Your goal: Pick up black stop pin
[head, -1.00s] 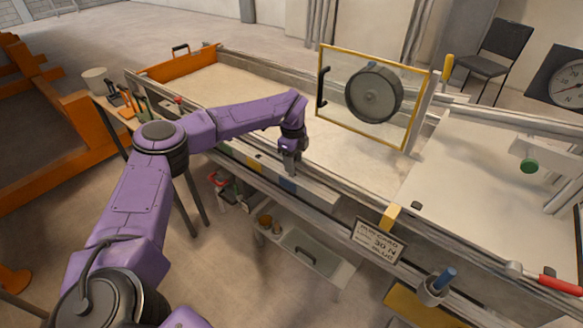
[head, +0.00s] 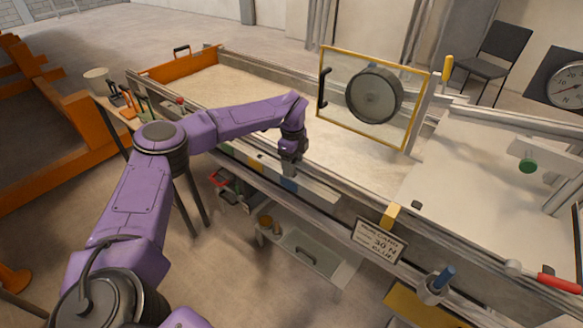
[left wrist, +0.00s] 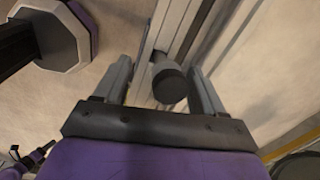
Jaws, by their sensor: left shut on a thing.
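The black stop pin (left wrist: 171,84) shows in the left wrist view as a dark round knob with a grey neck, by the pale rail. In the head view my left gripper (head: 289,168) points down at the front rail of the sandbed (head: 330,203), above a blue patch. The pin cannot be made out there. My right gripper is in neither view.
A yellow-framed clear panel (head: 335,105) with a dark wheel stands behind and right of the gripper. A sign card (head: 379,241) and a blue-handled item in a holder (head: 443,279) are on the front side. Tools stand on a side table at left.

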